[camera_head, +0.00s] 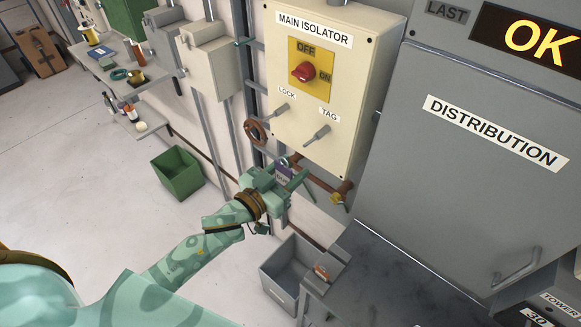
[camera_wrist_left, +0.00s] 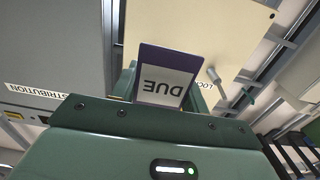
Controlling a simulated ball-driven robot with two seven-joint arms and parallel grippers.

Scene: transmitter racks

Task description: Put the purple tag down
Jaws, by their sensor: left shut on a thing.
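The purple tag (camera_wrist_left: 166,78) has a white panel that reads DUE upside down in the left wrist view. It also shows small in the head view (camera_head: 284,174). My left gripper (camera_head: 288,174) is shut on the tag, in front of the wall and below the main isolator box (camera_head: 355,100). The isolator has a red switch (camera_head: 303,72), a LOCK peg (camera_head: 281,109) and a TAG peg (camera_head: 318,135). The gripper and tag are below and apart from both pegs. My right gripper is not in view.
A grey bin (camera_head: 281,293) stands on the floor below the gripper, beside a dark bench top (camera_head: 385,285) with a small orange item. A green bin (camera_head: 178,173) stands farther back. Pipes with a brown wheel (camera_head: 255,132) run along the wall. The grey distribution cabinet (camera_head: 480,180) stands right.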

